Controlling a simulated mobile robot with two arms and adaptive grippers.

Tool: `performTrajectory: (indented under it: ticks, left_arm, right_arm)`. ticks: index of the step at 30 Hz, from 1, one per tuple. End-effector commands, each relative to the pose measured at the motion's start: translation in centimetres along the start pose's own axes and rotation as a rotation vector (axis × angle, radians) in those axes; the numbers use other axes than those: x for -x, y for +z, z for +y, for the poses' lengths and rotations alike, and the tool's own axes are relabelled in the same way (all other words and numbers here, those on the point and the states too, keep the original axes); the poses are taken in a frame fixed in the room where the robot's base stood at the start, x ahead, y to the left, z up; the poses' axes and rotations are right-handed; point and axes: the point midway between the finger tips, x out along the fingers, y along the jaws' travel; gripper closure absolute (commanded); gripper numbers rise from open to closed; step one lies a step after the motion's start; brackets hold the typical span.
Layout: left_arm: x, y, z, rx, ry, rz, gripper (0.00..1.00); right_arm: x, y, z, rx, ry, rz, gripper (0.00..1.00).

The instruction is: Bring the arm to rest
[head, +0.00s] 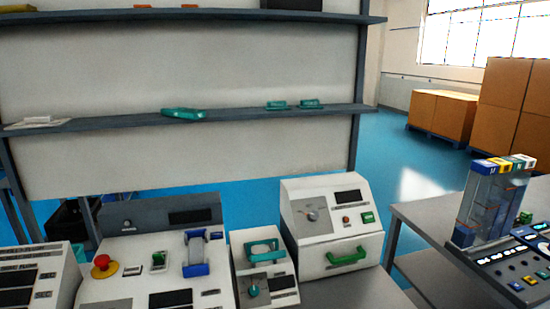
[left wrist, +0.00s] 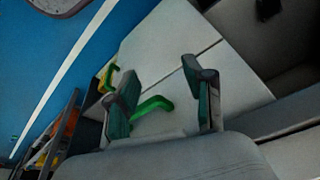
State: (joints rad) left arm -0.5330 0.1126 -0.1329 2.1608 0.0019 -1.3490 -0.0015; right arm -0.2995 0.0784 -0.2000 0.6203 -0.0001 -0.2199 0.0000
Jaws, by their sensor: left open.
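My left gripper (left wrist: 160,78) shows in the left wrist view, with its two dark fingers and green pads spread wide apart. Nothing is held between them. A green handle (left wrist: 153,104) on a pale surface shows behind the gap between the fingers; I cannot tell how far it is from them. Neither arm shows in the head view, and my right gripper is in no view.
A shelf (head: 230,118) crosses behind. A grey table (head: 426,222) with a clear testing unit (head: 485,205) is at right. Cardboard boxes (head: 443,118) stand behind.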

Motion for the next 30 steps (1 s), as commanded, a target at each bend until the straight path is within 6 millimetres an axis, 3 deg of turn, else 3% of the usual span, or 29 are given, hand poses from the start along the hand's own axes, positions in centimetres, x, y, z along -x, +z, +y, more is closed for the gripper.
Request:
performTrajectory:
  ticks: [1,5,8,12,15,18,22,25,30]
  left_arm:
    - [-2.8,0.8,0.1,-0.001,0.001,-0.015,0.48]
    - [-9.7,3.2,0.4,-0.005,0.005,-0.040,0.48]
    - [-15.8,6.4,0.7,-0.010,0.008,-0.065,0.48]
    - [-23.5,12.5,1.0,-0.018,0.012,-0.103,0.48]
    - [-27.8,17.5,1.2,-0.024,0.015,-0.128,0.48]
    - [-30.6,22.2,1.3,-0.029,0.016,-0.149,0.48]
    - [-32.3,26.8,1.3,-0.035,0.018,-0.168,0.48]
    - [-32.8,28.8,1.3,-0.038,0.018,-0.174,0.48]
    - [-32.9,29.5,1.2,-0.039,0.019,-0.176,0.48]
  right_arm:
    - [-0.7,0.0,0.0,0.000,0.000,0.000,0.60]
    - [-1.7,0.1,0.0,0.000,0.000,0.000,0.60]
    - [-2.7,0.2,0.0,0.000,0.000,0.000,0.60]
    - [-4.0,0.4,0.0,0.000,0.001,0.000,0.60]
    - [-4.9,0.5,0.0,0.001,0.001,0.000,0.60]
    - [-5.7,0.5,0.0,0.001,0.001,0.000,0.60]
    - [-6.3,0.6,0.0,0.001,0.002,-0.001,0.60]
    - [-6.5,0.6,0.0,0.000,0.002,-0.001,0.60]
    - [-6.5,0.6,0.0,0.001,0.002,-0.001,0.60]
